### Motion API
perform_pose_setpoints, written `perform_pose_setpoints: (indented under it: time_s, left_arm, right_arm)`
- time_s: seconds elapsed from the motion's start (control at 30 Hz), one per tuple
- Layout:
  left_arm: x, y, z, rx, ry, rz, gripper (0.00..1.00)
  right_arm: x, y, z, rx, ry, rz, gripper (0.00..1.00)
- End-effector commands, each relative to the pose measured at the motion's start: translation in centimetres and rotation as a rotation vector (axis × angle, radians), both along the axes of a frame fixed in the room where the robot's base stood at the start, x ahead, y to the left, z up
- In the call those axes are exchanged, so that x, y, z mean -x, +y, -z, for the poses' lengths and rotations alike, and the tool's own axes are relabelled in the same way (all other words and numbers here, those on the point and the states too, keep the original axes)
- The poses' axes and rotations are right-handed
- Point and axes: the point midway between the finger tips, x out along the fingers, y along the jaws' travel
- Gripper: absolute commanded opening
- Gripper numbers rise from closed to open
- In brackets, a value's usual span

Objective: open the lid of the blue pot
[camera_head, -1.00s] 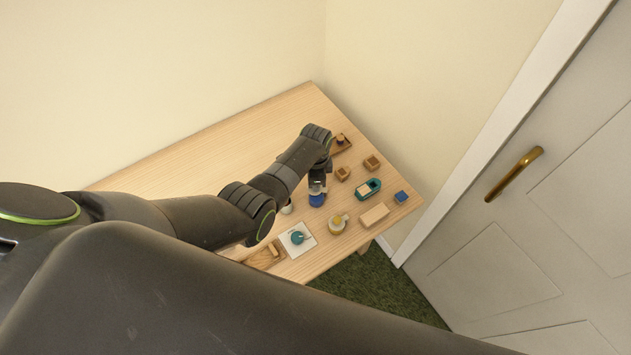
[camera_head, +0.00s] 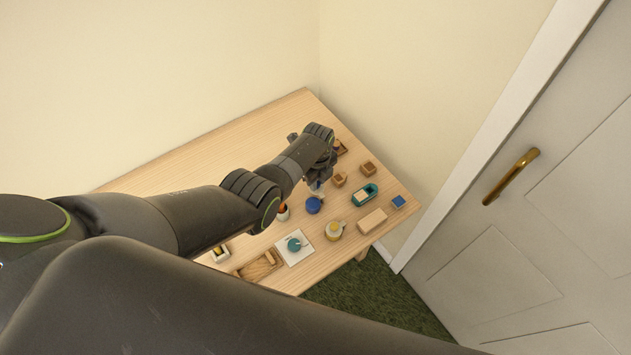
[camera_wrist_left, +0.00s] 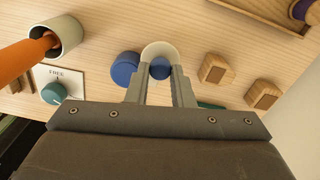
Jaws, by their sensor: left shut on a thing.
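The blue pot (camera_head: 313,205) stands on the wooden table, and its round blue body also shows in the left wrist view (camera_wrist_left: 125,68), left of the fingers. My left gripper (camera_wrist_left: 160,78) is shut on a blue knob (camera_wrist_left: 160,69) on a pale round piece (camera_wrist_left: 159,48), which looks like the pot's lid. In the head view, my left gripper (camera_head: 317,183) is just behind the blue pot, with the pale piece below it. The lid appears apart from the pot; its height above the table is hard to tell. My right gripper is out of view.
The table's back left is clear.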

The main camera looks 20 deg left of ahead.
Motion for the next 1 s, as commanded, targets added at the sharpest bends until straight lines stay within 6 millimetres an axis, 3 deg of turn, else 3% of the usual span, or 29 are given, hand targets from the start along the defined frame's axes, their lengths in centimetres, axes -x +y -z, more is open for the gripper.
perform_pose_setpoints:
  time_s: [0.33, 0.87, 0.9, 1.0]
  left_arm:
    - [-0.33, -0.34, -0.03, 0.000, -0.001, 0.133, 0.00]
    - [-0.36, -0.39, -0.06, 0.000, -0.001, 0.153, 0.00]
    - [-0.36, -0.39, -0.06, 0.000, -0.001, 0.153, 0.25]
    - [-0.35, -0.39, -0.05, 0.000, -0.001, 0.153, 0.38]
  right_arm:
    - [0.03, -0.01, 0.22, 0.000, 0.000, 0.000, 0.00]
    - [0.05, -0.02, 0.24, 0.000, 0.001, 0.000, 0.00]
    - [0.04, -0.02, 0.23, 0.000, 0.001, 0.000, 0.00]
    - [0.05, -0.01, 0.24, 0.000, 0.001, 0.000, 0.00]
